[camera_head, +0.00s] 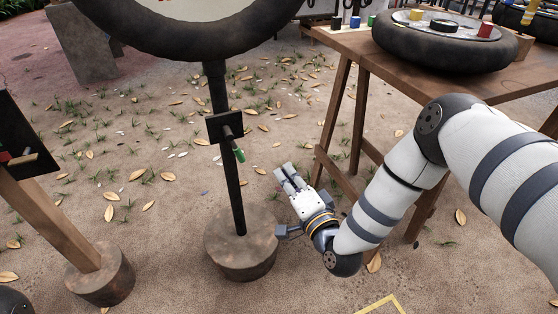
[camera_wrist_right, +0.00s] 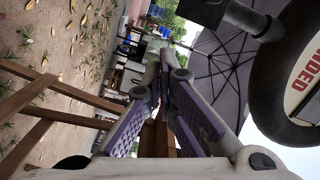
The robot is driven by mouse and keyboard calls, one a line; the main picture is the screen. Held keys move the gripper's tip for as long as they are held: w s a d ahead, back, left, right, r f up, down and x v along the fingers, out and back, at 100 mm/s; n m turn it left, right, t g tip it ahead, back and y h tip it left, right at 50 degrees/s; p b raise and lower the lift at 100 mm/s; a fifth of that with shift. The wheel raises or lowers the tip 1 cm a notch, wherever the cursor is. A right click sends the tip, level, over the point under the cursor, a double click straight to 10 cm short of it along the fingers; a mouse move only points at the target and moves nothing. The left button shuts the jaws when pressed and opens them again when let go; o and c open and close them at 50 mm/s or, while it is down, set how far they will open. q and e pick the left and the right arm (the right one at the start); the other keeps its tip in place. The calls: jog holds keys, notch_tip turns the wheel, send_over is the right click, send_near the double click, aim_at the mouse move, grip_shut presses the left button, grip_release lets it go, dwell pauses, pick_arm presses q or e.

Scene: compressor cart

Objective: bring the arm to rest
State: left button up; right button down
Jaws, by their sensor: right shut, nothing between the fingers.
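My right arm (camera_head: 385,195) comes in from the right, bent, white with dark bands. Its gripper (camera_head: 284,172) is low in front of the wooden table, to the right of the dark post. The gripper is shut and empty, its fingers close together and apart from the post. In the right wrist view the purple-padded fingers (camera_wrist_right: 164,72) meet, with nothing seen between them. My left gripper is not in view.
A dark post (camera_head: 228,170) with a small green-tipped handle (camera_head: 238,154) stands on a round base (camera_head: 241,255) left of the gripper. A wooden table (camera_head: 355,48) carries a tire (camera_head: 440,52). Another wooden post (camera_head: 52,225) stands at left. Leaf-strewn ground lies between.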

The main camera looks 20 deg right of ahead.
jog(key=shift+s, duration=0.35)
